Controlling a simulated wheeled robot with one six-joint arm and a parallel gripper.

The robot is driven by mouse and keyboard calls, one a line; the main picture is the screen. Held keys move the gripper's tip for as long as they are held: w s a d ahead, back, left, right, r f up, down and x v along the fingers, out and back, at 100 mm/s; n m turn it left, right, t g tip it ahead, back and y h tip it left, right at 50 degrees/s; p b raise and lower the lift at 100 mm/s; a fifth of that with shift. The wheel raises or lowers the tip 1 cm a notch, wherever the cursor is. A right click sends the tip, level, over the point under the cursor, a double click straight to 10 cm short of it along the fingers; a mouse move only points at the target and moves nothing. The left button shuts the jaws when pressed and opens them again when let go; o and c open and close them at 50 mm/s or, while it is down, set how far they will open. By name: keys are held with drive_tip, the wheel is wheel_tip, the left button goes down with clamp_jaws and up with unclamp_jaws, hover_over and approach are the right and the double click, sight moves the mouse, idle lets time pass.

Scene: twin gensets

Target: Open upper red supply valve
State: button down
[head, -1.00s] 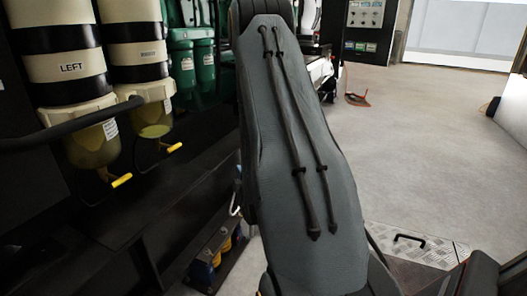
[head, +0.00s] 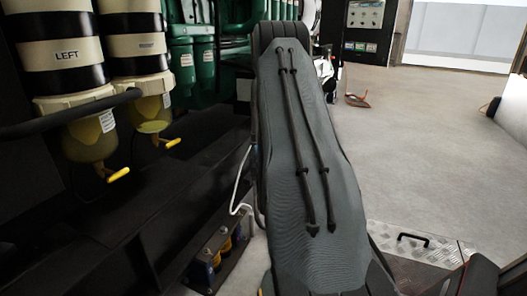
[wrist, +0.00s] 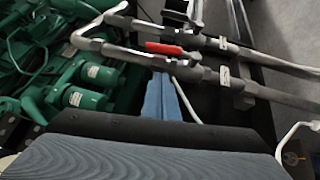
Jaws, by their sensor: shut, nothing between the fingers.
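In the wrist view, a red valve lever (wrist: 165,48) lies roughly along two grey pipes, between the upper pipe (wrist: 135,25) and the lower pipe (wrist: 205,74). A pale upright piece (wrist: 195,12) stands at the upper pipe; I cannot tell whether it is another valve's lever. My gripper (wrist: 164,76) shows as blue fingers, shut and empty, with the tips just below the lower pipe and the red lever in the picture. I cannot tell whether they touch. In the head view my arm hides the gripper and the valves.
Green engine parts (wrist: 85,85) fill the left of the wrist view. In the head view, the canister marked LEFT (head: 62,55) and one beside it have yellow-handled drains (head: 118,174). A black rail (head: 70,118) runs in front. Open floor (head: 430,160) lies to the right.

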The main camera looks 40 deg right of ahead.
drive_tip(key=d, duration=0.2)
drive_tip(key=d+b, duration=0.1)
drive_tip(key=d, duration=0.1)
drive_tip(key=shift+w+r, duration=0.3)
drive_tip(key=shift+w, duration=0.1)
drive_tip(key=shift+w+d+r+p, duration=0.25)
drive_tip(key=shift+d+r+p, duration=0.1)
drive_tip(key=shift+d, duration=0.3)
